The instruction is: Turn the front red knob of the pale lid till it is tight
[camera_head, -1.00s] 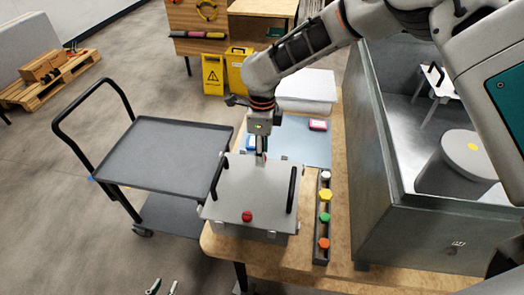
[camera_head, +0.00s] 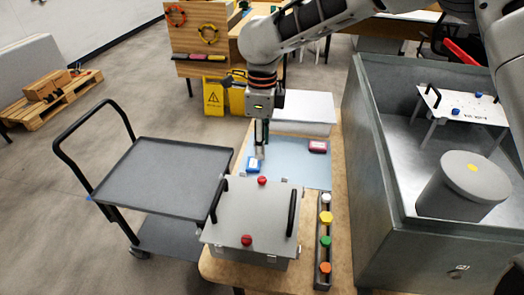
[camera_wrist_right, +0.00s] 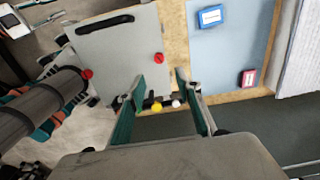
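The pale lid (camera_head: 255,212) sits on a grey box at the front of the wooden table, with a black handle on each side. Its front red knob (camera_head: 247,240) stands near the front edge and its rear red knob (camera_head: 262,181) near the back edge. In the right wrist view the lid (camera_wrist_right: 120,58) shows with the front knob (camera_wrist_right: 87,73) and rear knob (camera_wrist_right: 159,58). My right gripper (camera_head: 259,155) is above and behind the lid, clear of both knobs. Its fingers (camera_wrist_right: 163,82) are apart and empty. My left gripper cannot be made out.
A rack (camera_head: 324,240) of coloured caps stands right of the lid. Behind the lid lies a blue mat (camera_head: 290,160) with a blue case (camera_head: 253,164) and a red case (camera_head: 318,147). A grey trolley (camera_head: 160,175) is left; a tall metal enclosure (camera_head: 375,190) is right.

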